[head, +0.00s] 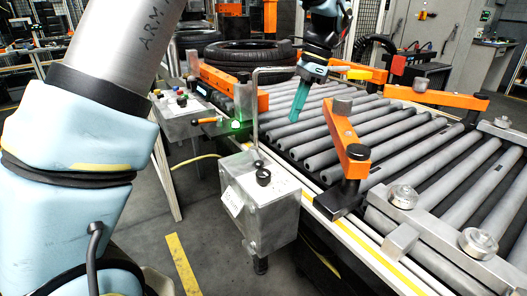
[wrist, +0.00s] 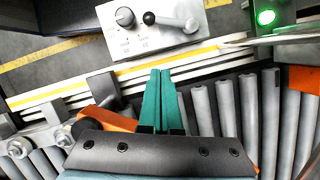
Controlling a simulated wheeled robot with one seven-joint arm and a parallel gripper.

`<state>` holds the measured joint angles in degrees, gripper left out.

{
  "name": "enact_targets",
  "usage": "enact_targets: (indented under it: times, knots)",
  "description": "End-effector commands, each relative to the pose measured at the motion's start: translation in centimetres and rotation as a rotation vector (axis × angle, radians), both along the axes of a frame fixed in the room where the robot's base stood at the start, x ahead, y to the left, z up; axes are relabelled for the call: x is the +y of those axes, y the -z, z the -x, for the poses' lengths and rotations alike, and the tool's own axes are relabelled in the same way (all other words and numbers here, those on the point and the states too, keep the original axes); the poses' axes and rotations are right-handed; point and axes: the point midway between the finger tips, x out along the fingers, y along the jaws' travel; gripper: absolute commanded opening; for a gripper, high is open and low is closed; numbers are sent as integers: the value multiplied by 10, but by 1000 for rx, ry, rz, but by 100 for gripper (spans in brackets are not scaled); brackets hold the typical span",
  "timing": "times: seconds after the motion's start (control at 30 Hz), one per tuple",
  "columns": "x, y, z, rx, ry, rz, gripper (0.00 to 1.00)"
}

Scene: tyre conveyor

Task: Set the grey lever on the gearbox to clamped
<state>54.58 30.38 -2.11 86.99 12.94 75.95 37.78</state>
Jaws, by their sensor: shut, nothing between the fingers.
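The gearbox (head: 268,212) is a grey metal box with a white label beside the conveyor; it also shows at the top of the wrist view (wrist: 150,42). In the wrist view, the grey lever (wrist: 172,22) lies along its top, its black ball end towards a dark round dial (wrist: 124,17) and its pivot to the right. The head view shows the lever poorly. My gripper (head: 294,119) hangs over the rollers, its teal fingers pointing down. In the wrist view, the fingers (wrist: 161,72) are together and empty, apart from the gearbox.
The roller conveyor (head: 400,150) runs beside the gearbox, with orange guide arms (head: 347,146) along it. A bent grey rod (head: 255,110) stands behind the gearbox near a green lamp (head: 237,124). Black tyres (head: 250,52) lie at the back. Floor in front is clear.

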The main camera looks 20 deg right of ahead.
Motion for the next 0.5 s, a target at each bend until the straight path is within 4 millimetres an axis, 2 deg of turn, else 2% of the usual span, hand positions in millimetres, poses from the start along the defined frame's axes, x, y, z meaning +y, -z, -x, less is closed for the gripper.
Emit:
enact_targets:
  times: [0.27, 0.37, 0.5]
  knots:
    - [3, 7, -1, 0, -2, 0, 0]
    - [7, 18, -1, 1, -3, -2, 0]
    - [15, 44, -2, 1, -4, -3, 0]
